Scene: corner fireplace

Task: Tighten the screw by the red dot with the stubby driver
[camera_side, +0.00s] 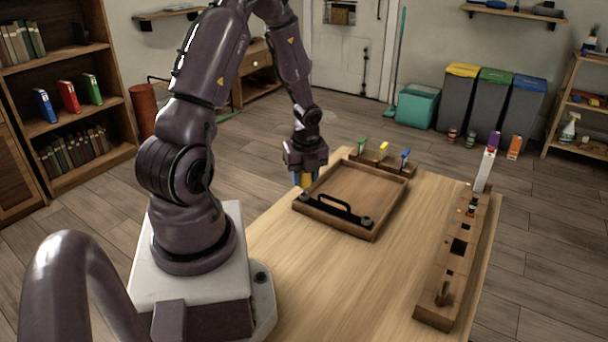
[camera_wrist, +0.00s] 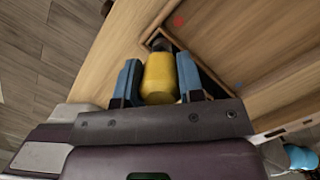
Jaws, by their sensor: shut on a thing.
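My gripper (camera_side: 304,176) is over the left corner of a shallow wooden tray (camera_side: 338,220) on the table. In the wrist view its blue fingers (camera_wrist: 159,66) are shut on the short yellow handle of the stubby driver (camera_wrist: 160,84). The driver's dark front end reaches toward the tray's corner; whether it touches a screw cannot be told. The red dot (camera_wrist: 179,20) lies on the wood just beyond the driver's front end. The screw by it is hidden or too small to make out. In the side view only a little yellow of the driver shows.
A black handle (camera_side: 345,208) crosses the tray's front. A small rack (camera_side: 398,168) with green, yellow and blue pieces stands behind it. A long wooden block (camera_side: 457,262) with holes and upright items lines the right edge. The table between is clear.

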